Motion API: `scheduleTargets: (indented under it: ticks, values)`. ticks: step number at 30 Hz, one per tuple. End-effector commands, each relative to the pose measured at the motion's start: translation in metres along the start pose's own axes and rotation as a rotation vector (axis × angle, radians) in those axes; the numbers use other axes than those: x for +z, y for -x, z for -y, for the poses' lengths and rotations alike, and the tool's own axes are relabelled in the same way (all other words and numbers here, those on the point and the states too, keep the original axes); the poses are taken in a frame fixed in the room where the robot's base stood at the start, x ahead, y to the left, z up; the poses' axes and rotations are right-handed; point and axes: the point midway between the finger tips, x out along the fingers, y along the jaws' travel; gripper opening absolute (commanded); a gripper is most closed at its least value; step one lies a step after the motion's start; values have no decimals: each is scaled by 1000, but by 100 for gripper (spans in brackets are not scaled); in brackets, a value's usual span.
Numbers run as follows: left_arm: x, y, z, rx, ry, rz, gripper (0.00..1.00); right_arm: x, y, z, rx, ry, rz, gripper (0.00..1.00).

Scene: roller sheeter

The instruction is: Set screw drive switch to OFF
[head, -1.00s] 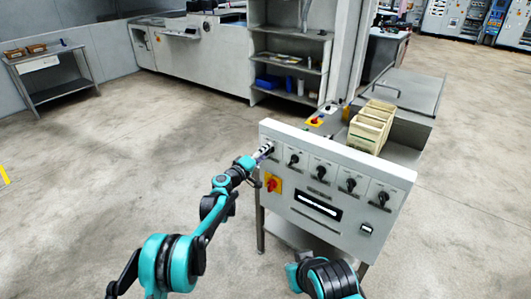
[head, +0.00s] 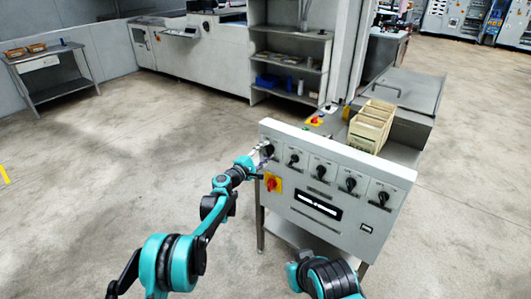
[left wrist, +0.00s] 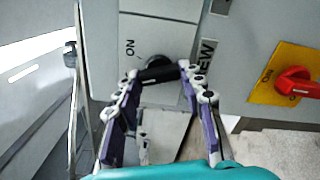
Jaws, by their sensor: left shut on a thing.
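The screw drive switch (head: 268,149) is the black rotary knob at the far left of the top row on the white control panel (head: 350,219). In the left wrist view its black knob (left wrist: 158,73) lies between my two fingertips, its bar roughly crosswise in that picture. An "ON" label shows beside it, and part of a word ending in "EW" is on the other side. My left gripper (head: 259,157) is shut on this knob, one finger at each end of the bar. The OFF mark is not readable. My right gripper is out of view.
Several similar black knobs (head: 321,172) continue rightward along the panel. A red switch on a yellow plate (head: 273,183) sits just below the gripper; it shows at right in the left wrist view (left wrist: 298,83). Wooden boxes (head: 371,125) stand behind the panel. The floor at left is open.

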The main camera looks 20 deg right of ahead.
Motion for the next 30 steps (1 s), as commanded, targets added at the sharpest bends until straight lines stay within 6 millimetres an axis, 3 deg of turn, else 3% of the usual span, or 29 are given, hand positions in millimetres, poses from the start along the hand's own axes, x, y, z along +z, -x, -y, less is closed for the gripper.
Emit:
scheduleTargets:
  ticks: [18, 19, 21, 30]
  values:
    - [0, 0, 1, -1, 45, 0, 10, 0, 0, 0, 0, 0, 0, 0]
    - [0, 0, 1, -1, 45, 0, 44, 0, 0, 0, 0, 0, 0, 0]
    - [0, 0, 1, -1, 45, 0, 60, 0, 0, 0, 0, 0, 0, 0]
    - [0, 1, 0, 0, 44, 0, 60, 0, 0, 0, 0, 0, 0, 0]
